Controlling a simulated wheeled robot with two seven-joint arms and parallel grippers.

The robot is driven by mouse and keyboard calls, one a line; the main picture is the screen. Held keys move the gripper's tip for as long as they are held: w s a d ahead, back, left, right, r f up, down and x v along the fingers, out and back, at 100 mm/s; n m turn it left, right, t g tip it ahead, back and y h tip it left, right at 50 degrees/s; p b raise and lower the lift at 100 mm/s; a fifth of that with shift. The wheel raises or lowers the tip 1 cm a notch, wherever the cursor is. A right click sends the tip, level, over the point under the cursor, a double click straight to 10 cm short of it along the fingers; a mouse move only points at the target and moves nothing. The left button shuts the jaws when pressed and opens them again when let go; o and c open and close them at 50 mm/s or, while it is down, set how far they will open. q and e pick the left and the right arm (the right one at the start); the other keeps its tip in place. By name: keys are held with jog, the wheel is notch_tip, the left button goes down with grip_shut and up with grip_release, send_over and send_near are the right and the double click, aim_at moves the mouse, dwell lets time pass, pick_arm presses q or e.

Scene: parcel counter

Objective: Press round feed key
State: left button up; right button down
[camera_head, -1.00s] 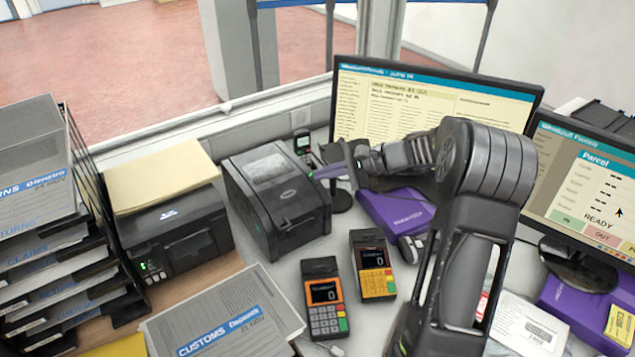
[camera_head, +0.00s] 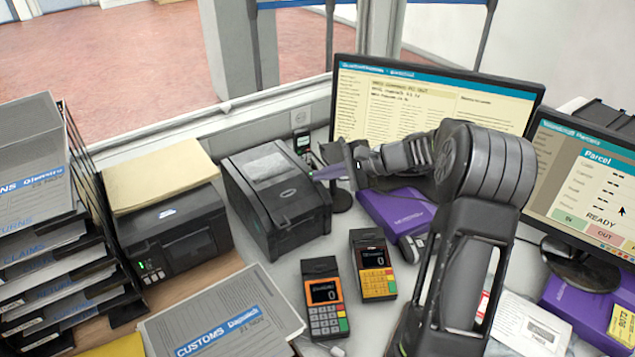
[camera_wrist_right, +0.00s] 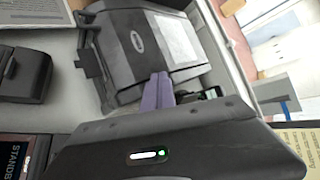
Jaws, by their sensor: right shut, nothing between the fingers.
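A black label printer (camera_head: 272,215) stands on the counter left of the monitor. It also shows in the right wrist view (camera_wrist_right: 125,45), seen from another side. My right gripper (camera_head: 314,176) is shut and empty, its purple fingers close beside the upper right edge of this printer. In the right wrist view the purple fingertips (camera_wrist_right: 158,80) overlap the printer's edge; I cannot tell if they touch it. I cannot make out a round feed key; it is hidden or too small. My left gripper is not in view.
A second black printer (camera_head: 178,240) with small lit keys stands left, with a paper stack on top. Two card terminals (camera_head: 325,300) (camera_head: 374,267) lie in front. A purple box (camera_head: 395,210) and monitor (camera_head: 440,100) stand right. Document trays (camera_head: 90,190) fill the left side.

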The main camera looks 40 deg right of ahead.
jog(key=shift+f, duration=0.2)
dwell(0.3)
jog(key=shift+s+r, duration=0.15)
jog(key=shift+r, duration=0.5)
jog(key=shift+s+r+p, duration=0.25)
jog(key=shift+r+p, duration=0.35)
jog(key=shift+r, duration=0.35)
jog(key=shift+s+r+p, duration=0.3)
jog(key=shift+r+p, duration=0.3)
jog(key=shift+r, duration=0.35)
jog(key=shift+s+r+p, duration=0.25)
jog(key=shift+r+p, duration=0.35)
jog(key=shift+r, duration=0.35)
